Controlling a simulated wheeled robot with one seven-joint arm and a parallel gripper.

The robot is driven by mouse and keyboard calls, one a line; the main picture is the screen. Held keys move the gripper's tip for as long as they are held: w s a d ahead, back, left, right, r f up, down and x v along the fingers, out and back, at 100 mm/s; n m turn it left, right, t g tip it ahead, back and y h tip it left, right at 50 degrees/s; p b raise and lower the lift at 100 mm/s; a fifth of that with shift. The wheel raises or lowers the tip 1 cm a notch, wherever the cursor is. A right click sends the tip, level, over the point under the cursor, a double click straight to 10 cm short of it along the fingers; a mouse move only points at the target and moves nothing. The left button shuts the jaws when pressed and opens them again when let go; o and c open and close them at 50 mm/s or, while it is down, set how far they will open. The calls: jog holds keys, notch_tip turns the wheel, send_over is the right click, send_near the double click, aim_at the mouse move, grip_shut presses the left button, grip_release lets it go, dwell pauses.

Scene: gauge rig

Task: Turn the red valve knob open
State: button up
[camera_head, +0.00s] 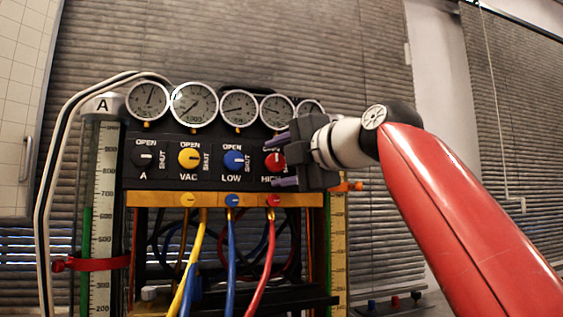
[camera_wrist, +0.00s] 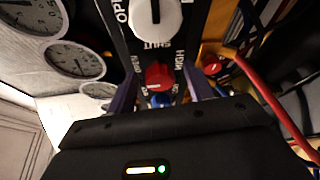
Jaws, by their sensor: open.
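The red valve knob (camera_head: 274,161), marked HIGH, sits on the black panel, right of the blue knob, partly covered by my gripper in the head view. It also shows in the wrist view (camera_wrist: 158,76), with its pale pointer line visible. My gripper (camera_head: 276,161) is open, one purple finger above and one below the knob in the head view. In the wrist view the red knob appears between the two fingers (camera_wrist: 160,92). I cannot tell whether either finger touches it.
A yellow VAC knob (camera_head: 189,158), a blue LOW knob (camera_head: 234,160) and a black A knob (camera_head: 143,156) line the panel. A white knob (camera_wrist: 155,16) neighbours the red one. Several gauges (camera_head: 194,104) stand above; a red hose (camera_head: 262,265) hangs below.

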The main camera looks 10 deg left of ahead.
jog(key=b+v, duration=0.2)
jog(key=v, duration=0.5)
jog(key=shift+s+d+b, duration=0.3)
jog(key=shift+d+b, duration=0.05)
